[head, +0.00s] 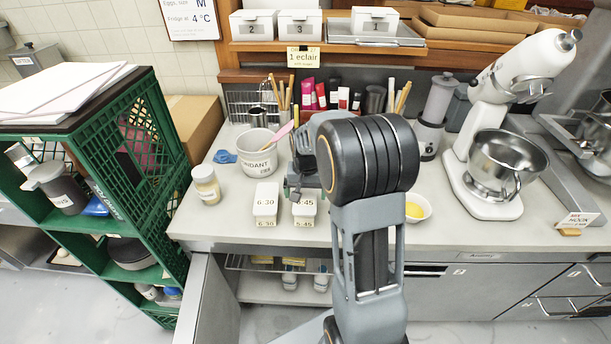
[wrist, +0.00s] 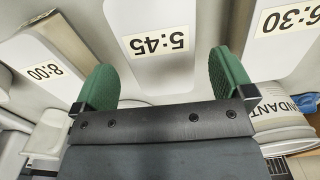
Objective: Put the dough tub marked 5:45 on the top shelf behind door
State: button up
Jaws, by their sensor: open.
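The dough tub marked 5:45 (head: 304,213) is white and stands on the counter, to the right of the tub marked 6:30 (head: 265,205). My gripper (wrist: 165,78) is open, with its green fingers apart on either side of the 5:45 label (wrist: 158,44) in the wrist view. I cannot tell whether they touch the tub. A tub marked 8:00 (wrist: 45,68) shows at the left of the wrist view; my arm hides it in the head view. Below the counter a cupboard door (head: 205,305) stands open. Inside is a wire top shelf (head: 245,265) with several items beneath it.
A fondant bucket (head: 257,158) and a jar (head: 206,185) stand near the tubs. A yellow-filled bowl (head: 416,208) and a stand mixer (head: 490,165) are to the right. A green crate rack (head: 150,190) stands close at the left of the open door.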

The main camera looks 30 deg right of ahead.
notch_tip(320, 180, up, 8)
jog(key=s+a+r+n+t, duration=0.2)
jog(key=s+a+n, duration=0.1)
jog(key=s+a, duration=0.3)
jog(key=s+a+r+n+t, duration=0.1)
jog(key=s+a+n+t, duration=0.15)
jog(key=s, duration=0.65)
jog(key=m+g+h+b, duration=0.15)
jog(key=m+b, duration=0.25)
jog(key=b, duration=0.6)
send_near(306, 198)
jog(key=s+a+f, duration=0.1)
jog(key=s+f, duration=0.1)
jog(key=shift+s+a+f+n, duration=0.15)
jog(key=shift+s+a+n, duration=0.1)
jog(key=shift+s+a, duration=0.1)
jog(key=w+f, duration=0.1)
jog(key=w+d+f+m, duration=0.2)
jog(key=w+f, duration=0.1)
jog(key=shift+d+f+t+h, duration=0.1)
jog(key=shift+t+h, duration=0.25)
jog(key=shift+t, duration=0.05)
jog(key=shift+x, duration=3)
